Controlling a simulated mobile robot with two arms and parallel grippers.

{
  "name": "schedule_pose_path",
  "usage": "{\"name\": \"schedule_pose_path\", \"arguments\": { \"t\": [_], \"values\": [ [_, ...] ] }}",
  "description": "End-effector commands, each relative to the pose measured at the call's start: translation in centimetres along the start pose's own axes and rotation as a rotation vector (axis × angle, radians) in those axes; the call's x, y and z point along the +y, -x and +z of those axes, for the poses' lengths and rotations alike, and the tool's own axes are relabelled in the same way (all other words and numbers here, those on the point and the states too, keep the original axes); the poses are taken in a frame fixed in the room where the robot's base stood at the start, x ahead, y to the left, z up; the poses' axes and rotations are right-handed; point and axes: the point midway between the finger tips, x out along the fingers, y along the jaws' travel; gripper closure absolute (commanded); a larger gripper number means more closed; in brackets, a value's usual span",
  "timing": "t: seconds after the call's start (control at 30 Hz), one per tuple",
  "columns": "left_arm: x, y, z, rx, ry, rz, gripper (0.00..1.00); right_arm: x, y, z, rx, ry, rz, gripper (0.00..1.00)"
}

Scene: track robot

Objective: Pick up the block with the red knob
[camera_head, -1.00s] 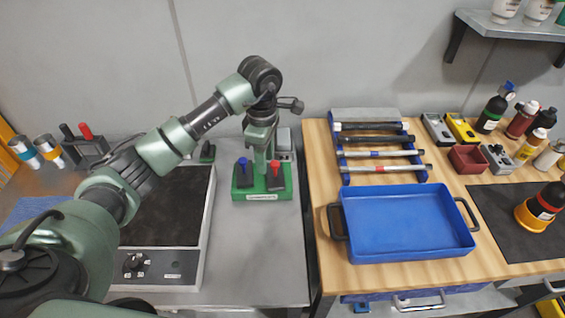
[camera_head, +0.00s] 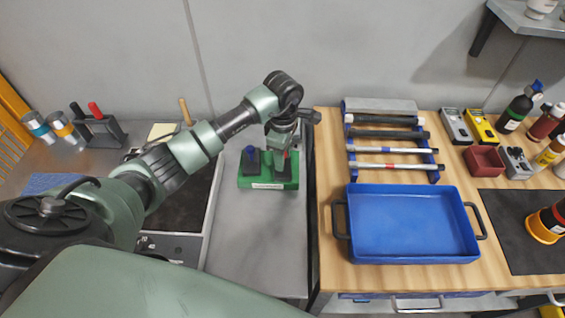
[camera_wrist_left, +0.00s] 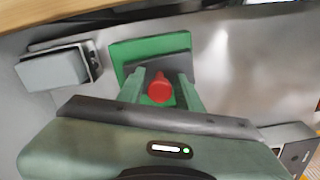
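A green base (camera_head: 268,184) stands on the grey bench. My left gripper (camera_head: 284,152) points down right over this block. In the left wrist view its two green fingers stand apart, one on each side of the red knob (camera_wrist_left: 160,88), with gaps showing. The dark block (camera_wrist_left: 165,66) is behind the knob, on the green base (camera_wrist_left: 125,50). My right gripper is not in view.
A blue tray (camera_head: 411,252) lies on the wooden table to the right, below a blue rack (camera_head: 351,171) of tools. A dark holder (camera_head: 102,131) with red and black handles stands at the left. The bench below the green base is clear.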

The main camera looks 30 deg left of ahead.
Motion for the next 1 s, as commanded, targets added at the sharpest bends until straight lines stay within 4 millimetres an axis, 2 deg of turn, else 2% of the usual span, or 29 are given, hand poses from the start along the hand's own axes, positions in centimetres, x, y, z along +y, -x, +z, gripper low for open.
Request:
{"name": "schedule_pose_path", "arguments": {
  "t": [0.13,0.17,0.27,0.3,1.0],
  "values": [
    [0.03,0.00,0.02,0.000,0.000,0.001,0.65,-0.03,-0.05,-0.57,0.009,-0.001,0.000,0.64],
    [0.03,0.00,0.02,0.000,0.000,0.001,0.67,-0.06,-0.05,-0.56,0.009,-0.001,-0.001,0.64],
    [0.03,0.02,0.02,0.000,-0.001,0.001,0.95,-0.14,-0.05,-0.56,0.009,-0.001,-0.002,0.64],
    [0.03,0.02,0.02,0.000,-0.001,0.001,1.00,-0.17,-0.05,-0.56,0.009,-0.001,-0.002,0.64],
    [0.03,0.06,0.03,-0.001,-0.001,0.001,1.00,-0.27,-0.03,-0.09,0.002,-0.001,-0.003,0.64]
  ]
}}
